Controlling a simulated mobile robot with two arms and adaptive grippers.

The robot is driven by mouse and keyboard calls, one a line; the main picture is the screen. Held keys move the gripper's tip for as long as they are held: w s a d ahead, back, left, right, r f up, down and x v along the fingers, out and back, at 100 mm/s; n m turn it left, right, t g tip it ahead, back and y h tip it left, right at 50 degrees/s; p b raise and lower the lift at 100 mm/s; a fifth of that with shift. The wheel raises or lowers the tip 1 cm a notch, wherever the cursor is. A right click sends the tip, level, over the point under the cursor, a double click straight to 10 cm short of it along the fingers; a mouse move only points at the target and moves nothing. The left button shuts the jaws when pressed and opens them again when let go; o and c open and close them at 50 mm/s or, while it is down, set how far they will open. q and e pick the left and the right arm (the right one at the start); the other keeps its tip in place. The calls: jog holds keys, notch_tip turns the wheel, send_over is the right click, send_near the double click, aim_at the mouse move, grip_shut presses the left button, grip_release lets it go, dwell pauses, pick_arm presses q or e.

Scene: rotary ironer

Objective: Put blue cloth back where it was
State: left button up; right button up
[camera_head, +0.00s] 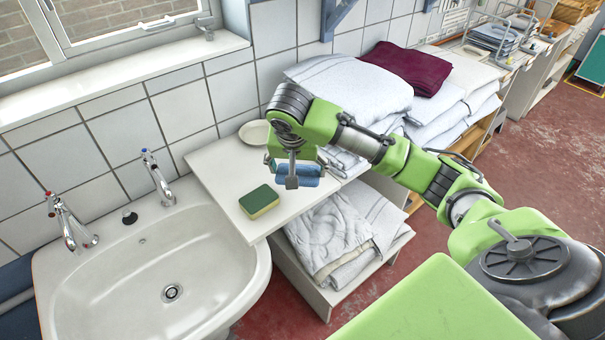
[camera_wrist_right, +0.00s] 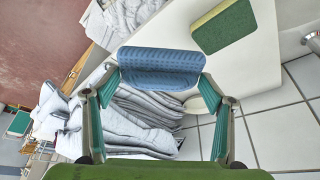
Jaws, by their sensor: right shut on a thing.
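The blue cloth (camera_head: 311,181) is a small rolled or folded piece, held above the white shelf beside the sink. In the right wrist view the ribbed blue cloth (camera_wrist_right: 160,68) lies across between the two fingertips. My right gripper (camera_head: 294,176) is shut on it, and the same gripper (camera_wrist_right: 160,76) shows a finger at each end of the cloth. The gripper hides part of the cloth in the head view. The white shelf (camera_head: 222,168) is under and around the gripper; how high the cloth is above it I cannot tell. My left gripper is not in view.
A green and yellow sponge (camera_head: 260,201) lies on the shelf, left of the gripper. A pale dish (camera_head: 255,133) stands near the tiled wall. The white sink (camera_head: 150,270) is at the left. Folded white linens (camera_head: 350,95) are piled behind and right, with more (camera_head: 340,232) below.

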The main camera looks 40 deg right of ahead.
jog(key=shift+w+d+f, duration=0.2)
jog(key=shift+w+d, duration=0.25)
jog(key=shift+w, duration=0.05)
jog(key=shift+w+d+f, duration=0.2)
jog(key=shift+w+d, duration=0.2)
jog(key=shift+w, duration=0.1)
jog(key=w+f, duration=0.1)
jog(key=w+d+f+p, duration=0.1)
jog(key=f, duration=0.1)
jog(key=w+d+f, duration=0.1)
jog(key=f, duration=0.1)
jog(key=shift+w+d, duration=0.1)
jog(key=shift+w, duration=0.05)
jog(key=shift+w+d+f+p, duration=0.3)
jog(key=shift+f, duration=0.3)
notch_tip(320, 180, down, 2)
jog(key=shift+f+p, duration=0.1)
jog(key=shift+p, duration=0.6)
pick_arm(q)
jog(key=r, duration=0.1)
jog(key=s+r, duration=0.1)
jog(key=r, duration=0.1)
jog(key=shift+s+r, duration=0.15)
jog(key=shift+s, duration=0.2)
pick_arm(e)
jog(key=shift+f, duration=0.45)
jog(key=shift+f, duration=0.1)
jog(key=o, duration=1)
